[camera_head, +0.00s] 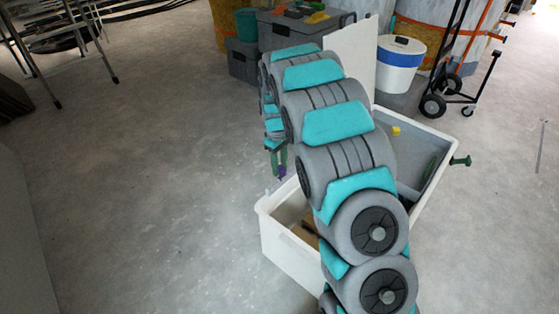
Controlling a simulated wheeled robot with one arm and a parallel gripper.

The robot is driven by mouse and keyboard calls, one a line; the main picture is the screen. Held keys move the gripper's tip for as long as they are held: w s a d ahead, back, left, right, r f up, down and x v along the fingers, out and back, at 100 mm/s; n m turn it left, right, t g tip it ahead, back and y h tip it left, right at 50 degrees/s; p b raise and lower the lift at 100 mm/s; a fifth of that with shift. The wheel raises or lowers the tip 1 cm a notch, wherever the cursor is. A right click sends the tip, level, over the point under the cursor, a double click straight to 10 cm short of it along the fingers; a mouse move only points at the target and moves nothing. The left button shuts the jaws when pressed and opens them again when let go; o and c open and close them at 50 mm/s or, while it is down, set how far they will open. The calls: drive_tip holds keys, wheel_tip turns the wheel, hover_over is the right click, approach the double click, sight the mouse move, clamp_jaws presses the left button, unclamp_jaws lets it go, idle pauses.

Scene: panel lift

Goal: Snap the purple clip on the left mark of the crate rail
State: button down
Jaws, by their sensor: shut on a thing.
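My gripper (277,160) points down at the crate's far left side, partly behind my own arm. It is shut on the small purple clip (282,172), which shows between its fingertips. The white crate (288,258) stands on the floor, and my arm covers its middle. The clip appears near the crate's far left edge; I cannot tell whether it touches the rail. I cannot make out the left mark. A small yellow piece (396,131) shows at the crate's far right part.
A green-ended knob (460,161) sticks out at the crate's right. A pale upright panel (350,58) stands behind it. Dark grey boxes (242,62), a white-and-blue bucket (400,65) and a hand truck (435,105) are farther back.

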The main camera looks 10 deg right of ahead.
sight(280, 173)
drive_tip(key=shift+f, duration=0.3)
drive_tip(key=shift+f+b, duration=0.6)
drive_tip(key=shift+f, duration=0.95)
idle(1.7)
